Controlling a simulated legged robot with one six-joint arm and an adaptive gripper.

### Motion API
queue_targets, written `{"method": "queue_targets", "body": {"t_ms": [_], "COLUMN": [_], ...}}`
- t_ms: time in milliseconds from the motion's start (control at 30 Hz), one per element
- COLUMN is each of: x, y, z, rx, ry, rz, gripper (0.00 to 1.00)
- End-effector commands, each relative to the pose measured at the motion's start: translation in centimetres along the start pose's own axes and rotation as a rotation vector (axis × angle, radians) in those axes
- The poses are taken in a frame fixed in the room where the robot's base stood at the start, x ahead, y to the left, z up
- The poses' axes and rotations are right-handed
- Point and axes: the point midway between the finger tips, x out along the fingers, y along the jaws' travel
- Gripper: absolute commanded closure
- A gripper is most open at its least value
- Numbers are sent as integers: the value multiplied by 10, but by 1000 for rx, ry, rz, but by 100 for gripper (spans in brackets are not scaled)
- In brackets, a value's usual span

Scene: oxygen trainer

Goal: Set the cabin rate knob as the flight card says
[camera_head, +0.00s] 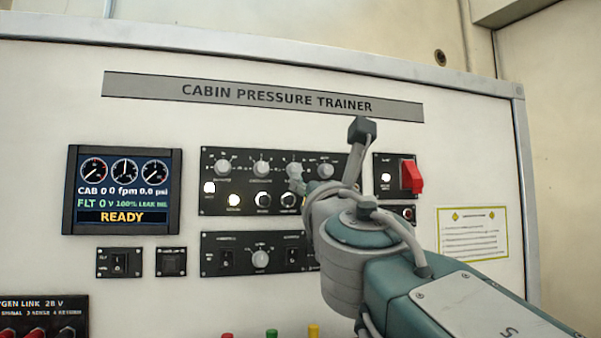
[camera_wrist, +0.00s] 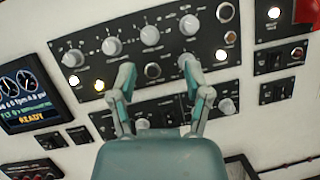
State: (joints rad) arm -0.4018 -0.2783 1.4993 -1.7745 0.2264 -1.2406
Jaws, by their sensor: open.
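The upper panel (camera_head: 207,200) carries a row of several white round knobs; one is this knob (camera_head: 261,168). The row also shows in the wrist view, with this knob (camera_wrist: 150,35) just beyond the fingers. The labels are too small to read, so I cannot tell which knob is the cabin rate one. The flight card may be the yellow-edged sheet (camera_head: 472,233) at the right, its text unreadable. My gripper (camera_wrist: 157,70) is open and empty, its fingers apart in front of the panel's lower row. In the head view my gripper (camera_head: 297,182) partly covers the panel.
A display (camera_head: 122,190) at the left reads READY. A red switch guard (camera_head: 411,177) sits right of the upper panel. A lower panel (camera_head: 225,262) with another knob (camera_head: 260,259) lies below, partly hidden by my arm. Coloured tops (camera_head: 313,331) show at the bottom edge.

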Motion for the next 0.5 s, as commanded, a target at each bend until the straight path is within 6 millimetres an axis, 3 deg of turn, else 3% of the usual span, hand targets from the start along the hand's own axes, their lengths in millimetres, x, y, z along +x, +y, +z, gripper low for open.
{"method": "queue_targets", "body": {"t_ms": [300,500], "x": [51,68], "y": [6,2], "z": [-4,-2], "rx": [1,2], "ry": [2,2], "rz": [3,3], "gripper": [37,37]}}
